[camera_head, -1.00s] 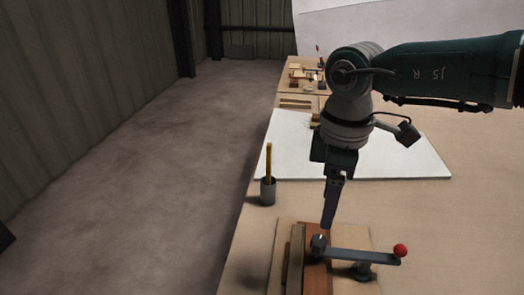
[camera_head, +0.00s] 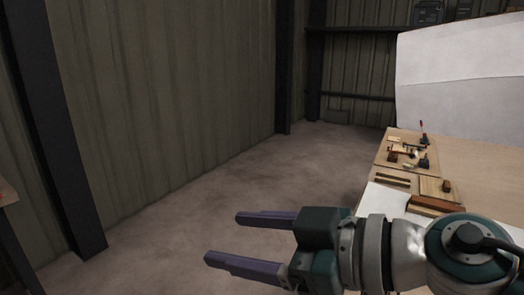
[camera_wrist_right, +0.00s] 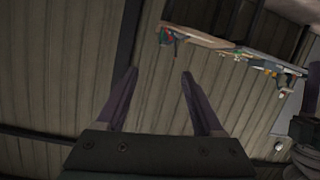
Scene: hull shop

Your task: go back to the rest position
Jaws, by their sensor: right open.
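My right gripper (camera_head: 240,240) reaches in from the right in the head view, its two purple fingers apart and pointing left over the floor, with nothing between them.
Small tools and wooden blocks (camera_head: 438,187) lie on the far bench, beside a white sheet (camera_head: 378,200). A dark post (camera_head: 55,150) stands at the left wall. The concrete floor (camera_head: 260,180) between wall and bench is clear.

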